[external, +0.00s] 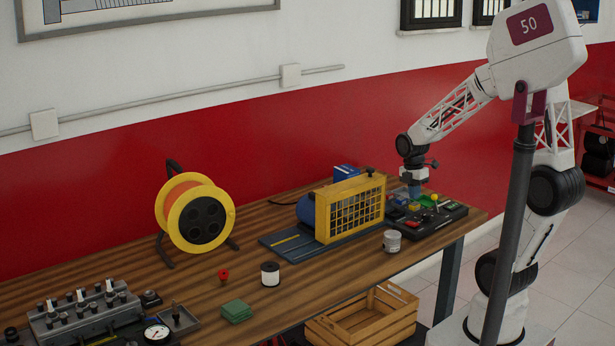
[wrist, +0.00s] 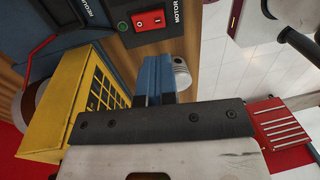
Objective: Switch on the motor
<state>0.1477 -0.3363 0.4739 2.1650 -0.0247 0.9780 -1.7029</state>
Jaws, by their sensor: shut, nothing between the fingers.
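My gripper (external: 414,190) points down over the black control panel (external: 440,220) at the right end of the bench. In the wrist view its blue fingers (wrist: 157,78) are shut with nothing between them. A red rocker switch (wrist: 149,19) in a black panel shows just beyond the fingertips, beside a "MOTOR" label. The fingers look apart from the switch, but the gap is hard to judge. Which way the rocker is tipped is unclear. The blue motor (external: 312,208) sits partly hidden behind a yellow mesh guard (external: 352,208).
The yellow guard also stands close to my fingers in the wrist view (wrist: 70,110).

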